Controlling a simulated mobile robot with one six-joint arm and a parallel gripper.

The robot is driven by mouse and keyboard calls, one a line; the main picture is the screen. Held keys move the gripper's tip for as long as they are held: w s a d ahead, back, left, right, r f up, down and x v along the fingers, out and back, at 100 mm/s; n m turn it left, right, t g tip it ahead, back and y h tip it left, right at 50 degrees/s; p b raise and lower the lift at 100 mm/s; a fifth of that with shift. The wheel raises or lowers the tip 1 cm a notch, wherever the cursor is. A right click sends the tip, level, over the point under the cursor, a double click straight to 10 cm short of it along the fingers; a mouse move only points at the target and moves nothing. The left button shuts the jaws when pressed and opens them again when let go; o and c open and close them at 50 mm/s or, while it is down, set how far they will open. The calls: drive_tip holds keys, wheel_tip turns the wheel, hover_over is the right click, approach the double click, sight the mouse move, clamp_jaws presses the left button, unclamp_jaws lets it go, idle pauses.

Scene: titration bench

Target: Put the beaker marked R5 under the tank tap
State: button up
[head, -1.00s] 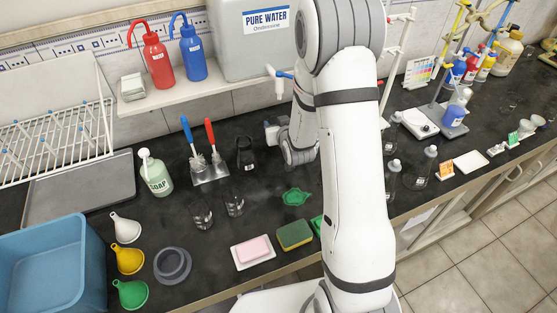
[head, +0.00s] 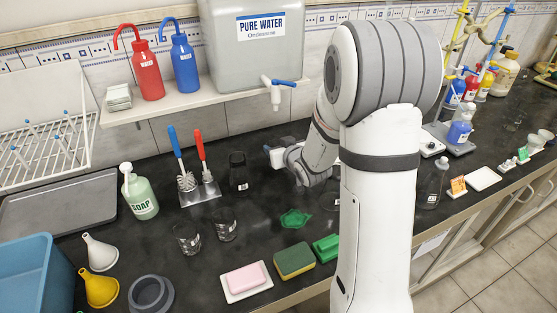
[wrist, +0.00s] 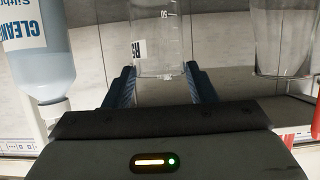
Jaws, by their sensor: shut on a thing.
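In the wrist view, a clear glass beaker (wrist: 158,40) with a "50" mark and a partly visible label that seems to read R5 stands between the two dark fingers of my gripper (wrist: 160,76). My gripper is shut on it. In the head view, my gripper (head: 270,153) is over the bench, below and slightly left of the tank tap; the held beaker cannot be made out there. The white tap with a blue handle (head: 277,97) sticks out from the front of the PURE WATER tank (head: 225,50) on the shelf.
A dark beaker (head: 238,170) stands left of my gripper, beside the brush stand (head: 201,193). Two clear beakers (head: 187,240) (head: 226,228) stand nearer the front. The wrist view shows a cleaner bottle (wrist: 40,45) and another glass vessel (wrist: 285,35).

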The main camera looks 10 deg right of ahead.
drive_tip(key=shift+f, duration=1.9)
drive_tip(key=shift+f, duration=0.2)
drive_tip(key=o, duration=1.4)
drive_tip(key=shift+c, duration=0.2)
drive_tip(key=shift+r, duration=0.1)
